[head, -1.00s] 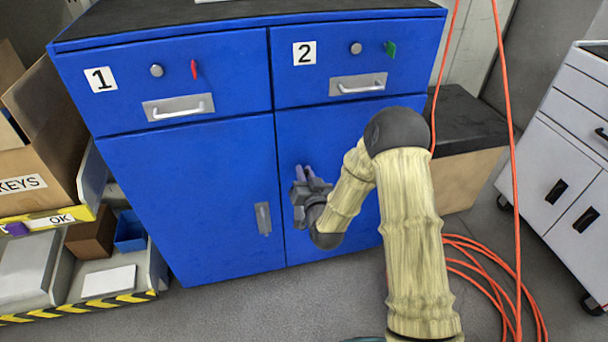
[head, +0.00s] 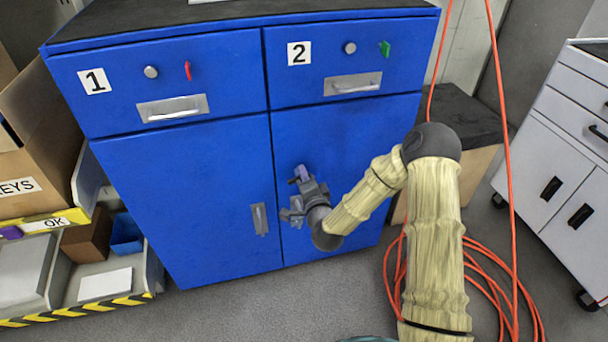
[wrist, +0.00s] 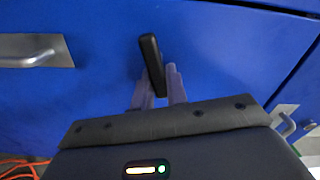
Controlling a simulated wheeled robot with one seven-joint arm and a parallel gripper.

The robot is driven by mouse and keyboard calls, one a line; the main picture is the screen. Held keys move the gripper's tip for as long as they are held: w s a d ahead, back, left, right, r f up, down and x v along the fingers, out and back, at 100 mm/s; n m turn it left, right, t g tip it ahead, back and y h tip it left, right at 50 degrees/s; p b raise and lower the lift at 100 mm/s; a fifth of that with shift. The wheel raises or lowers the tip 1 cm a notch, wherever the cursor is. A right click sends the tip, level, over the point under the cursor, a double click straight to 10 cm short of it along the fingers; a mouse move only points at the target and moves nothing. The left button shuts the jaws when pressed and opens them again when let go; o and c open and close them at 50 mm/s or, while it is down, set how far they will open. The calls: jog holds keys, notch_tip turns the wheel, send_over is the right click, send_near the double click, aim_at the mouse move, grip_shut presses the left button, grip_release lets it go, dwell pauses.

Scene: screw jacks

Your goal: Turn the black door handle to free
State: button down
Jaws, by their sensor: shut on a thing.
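The black door handle (wrist: 151,62) shows in the wrist view as a dark bar standing out from the blue door, tilted a little. My gripper (wrist: 160,88) has its two pale purple fingers shut on the handle, one on each side of its lower part. In the head view my gripper (head: 301,173) is at the right-hand blue door (head: 345,150), below drawer 2. The handle is mostly hidden there by the fingers.
Above are drawer 1 (head: 225,75) and drawer 2 (head: 300,82), with a red tab (head: 187,70) and a green tab (head: 385,48). A silver pull plate (head: 259,219) is left of my gripper. An orange cable (head: 510,190) hangs and coils at the right.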

jog(key=shift+d+f+m, duration=0.1)
jog(key=shift+f+m, duration=0.05)
jog(key=shift+m, duration=0.7)
jog(key=shift+d+f+m, duration=0.1)
jog(key=shift+m, duration=0.75)
jog(key=c, duration=1.4)
grip_release()
jog(key=shift+a, duration=0.1)
jog(key=p+v, duration=0.8)
jog(key=v, duration=0.9)
jog(key=shift+s, duration=0.2)
